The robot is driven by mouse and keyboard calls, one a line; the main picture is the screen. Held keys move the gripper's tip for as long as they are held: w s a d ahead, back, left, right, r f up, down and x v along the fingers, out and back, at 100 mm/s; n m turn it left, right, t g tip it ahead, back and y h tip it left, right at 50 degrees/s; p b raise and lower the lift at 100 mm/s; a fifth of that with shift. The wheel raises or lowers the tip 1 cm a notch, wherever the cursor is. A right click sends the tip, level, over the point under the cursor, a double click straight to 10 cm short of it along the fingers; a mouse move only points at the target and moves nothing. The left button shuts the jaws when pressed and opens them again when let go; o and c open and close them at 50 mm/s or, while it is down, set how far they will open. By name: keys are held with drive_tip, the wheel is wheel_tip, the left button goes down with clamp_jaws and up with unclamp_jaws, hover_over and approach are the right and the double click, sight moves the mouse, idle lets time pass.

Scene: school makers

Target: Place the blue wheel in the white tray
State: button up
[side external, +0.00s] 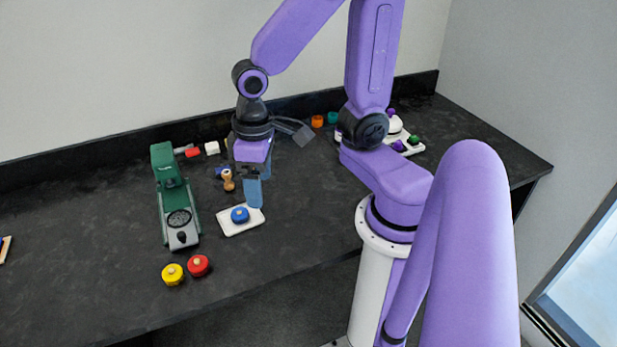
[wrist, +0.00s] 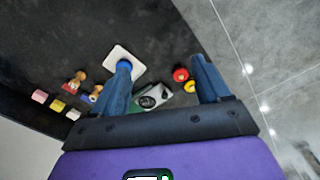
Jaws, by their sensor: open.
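The blue wheel (side external: 240,214) sits on the small white tray (side external: 228,228) on the dark bench in the side view. In the wrist view, the blue wheel (wrist: 124,66) is partly hidden by one finger, and the white tray (wrist: 119,52) shows around it. My gripper (side external: 255,192) is just behind and above the tray, pointing down. In the wrist view, my gripper (wrist: 162,62) has its blue fingers wide apart with nothing between them. I cannot tell whether a finger touches the wheel.
A green machine (side external: 165,178) stands left of the tray. A yellow wheel (side external: 173,274) and a red wheel (side external: 198,265) lie near the front edge. Wooden-handled stamps (side external: 228,181) and small blocks (side external: 212,148) are behind. The bench right of the tray is clear.

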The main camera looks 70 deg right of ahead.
drive_tip(key=s+r+n, duration=0.3)
drive_tip(key=s+n, duration=0.6)
drive_tip(key=s, duration=0.1)
drive_tip(key=shift+d, duration=0.2)
